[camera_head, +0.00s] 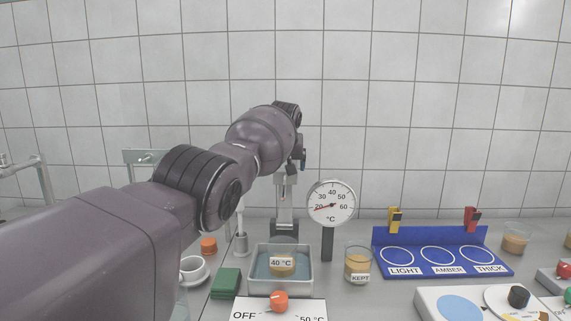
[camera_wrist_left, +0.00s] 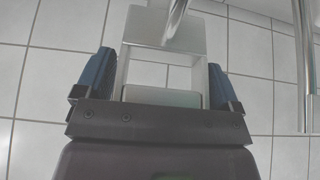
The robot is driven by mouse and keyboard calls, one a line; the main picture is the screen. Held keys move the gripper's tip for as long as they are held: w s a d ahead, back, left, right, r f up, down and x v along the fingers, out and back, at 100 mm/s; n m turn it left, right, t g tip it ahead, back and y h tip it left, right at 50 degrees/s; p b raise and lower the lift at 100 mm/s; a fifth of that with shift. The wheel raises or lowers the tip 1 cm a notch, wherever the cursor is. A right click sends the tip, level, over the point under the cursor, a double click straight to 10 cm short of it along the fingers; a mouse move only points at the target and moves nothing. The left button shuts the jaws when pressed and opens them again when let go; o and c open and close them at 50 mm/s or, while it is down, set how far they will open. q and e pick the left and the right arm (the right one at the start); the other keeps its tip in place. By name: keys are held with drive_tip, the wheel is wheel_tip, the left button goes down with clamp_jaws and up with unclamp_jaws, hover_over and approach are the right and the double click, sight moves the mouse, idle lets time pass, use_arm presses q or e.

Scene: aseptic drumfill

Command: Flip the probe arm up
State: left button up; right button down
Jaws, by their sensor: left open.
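My left arm reaches in from the left, and its wrist hides most of my left gripper in the head view. In the wrist view my left gripper (camera_wrist_left: 158,75) is open, its blue fingers wide apart. A pale frame or block (camera_wrist_left: 165,48) and a shiny metal rod (camera_wrist_left: 175,20) show between and beyond the fingers; I cannot tell whether they touch. A grey upright stand (camera_head: 285,208) with a dark base is under the wrist, behind the water bath (camera_head: 311,262). I cannot tell which part is the probe arm. My right gripper is not in view.
A dial thermometer (camera_head: 331,204) stands right of the grey stand. A jar marked KEPT (camera_head: 357,263) and a blue rack (camera_head: 440,262) are to the right.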

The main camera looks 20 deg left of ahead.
use_arm(q)
drive_tip(key=p+v, duration=0.2)
drive_tip(key=v, duration=0.2)
drive_tip(key=shift+w+a+r, duration=0.1)
drive_tip(key=shift+w+r, duration=0.1)
drive_tip(key=p+v, duration=0.5)
drive_tip(key=v, duration=0.1)
drive_tip(key=shift+s, duration=0.45)
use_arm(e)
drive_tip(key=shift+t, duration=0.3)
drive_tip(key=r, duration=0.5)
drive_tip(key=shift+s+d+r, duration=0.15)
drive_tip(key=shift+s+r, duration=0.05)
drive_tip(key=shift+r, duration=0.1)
use_arm(q)
drive_tip(key=shift+r, duration=0.1)
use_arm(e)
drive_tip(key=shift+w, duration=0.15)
